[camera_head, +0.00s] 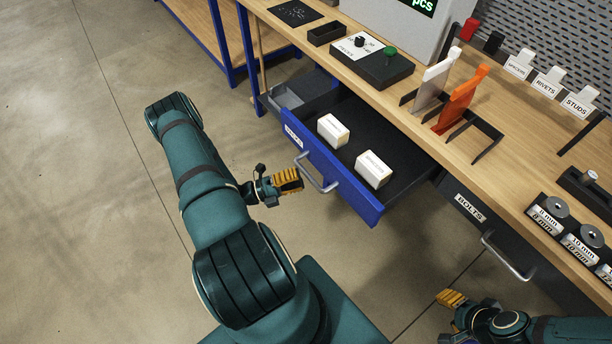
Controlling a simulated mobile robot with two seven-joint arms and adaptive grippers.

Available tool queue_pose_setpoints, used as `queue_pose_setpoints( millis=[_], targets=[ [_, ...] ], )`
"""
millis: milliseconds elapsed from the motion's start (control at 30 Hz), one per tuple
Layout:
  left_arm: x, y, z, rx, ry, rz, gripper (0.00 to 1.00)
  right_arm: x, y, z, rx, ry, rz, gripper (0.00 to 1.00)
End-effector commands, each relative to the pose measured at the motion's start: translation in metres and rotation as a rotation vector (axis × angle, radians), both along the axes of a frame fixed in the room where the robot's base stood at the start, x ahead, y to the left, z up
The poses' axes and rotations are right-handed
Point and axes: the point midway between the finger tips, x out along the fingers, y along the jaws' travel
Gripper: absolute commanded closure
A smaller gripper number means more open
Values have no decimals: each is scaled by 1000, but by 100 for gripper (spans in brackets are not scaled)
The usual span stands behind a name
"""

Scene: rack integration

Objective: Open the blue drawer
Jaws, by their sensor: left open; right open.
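The blue drawer (359,205) is pulled out from under the workbench, and its dark inside shows. Two small white boxes stand in it, one further left (333,131) and one further right (373,170). A silver bar handle (318,180) is on its front. My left gripper (294,180) is open, just left of the handle; whether it touches the handle I cannot tell. My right gripper (452,305) is at the bottom right, below the dark drawer and away from the blue drawer, open and empty.
A closed dark drawer (462,212) labelled BOLTS, with a handle (508,257), is right of the blue drawer. The wooden worktop (445,150) above holds a scale, tool holders and labelled bins. The floor at left is clear.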

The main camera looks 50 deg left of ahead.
Motion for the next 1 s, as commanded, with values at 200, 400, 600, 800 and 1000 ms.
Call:
queue_pose_setpoints(
  millis=[200, 400, 600, 800, 1000],
  targets=[
    [-41, 22, -9, 1, 1, 3, 56, 0, 0, 0, 0, 0, 0, 53],
    [-65, 34, -14, 2, 1, 1, 56, 0, 0, 0, 0, 0, 0, 53],
    [-75, 39, -15, 0, 0, 0, 56, 0, 0, 0, 0, 0, 0, 53],
    [-75, 39, -15, 0, 0, -1, 56, 0, 0, 0, 0, 0, 0, 53],
    [-75, 39, -15, 0, 0, 0, 56, 0, 0, 0, 0, 0, 0, 53]
  ],
)
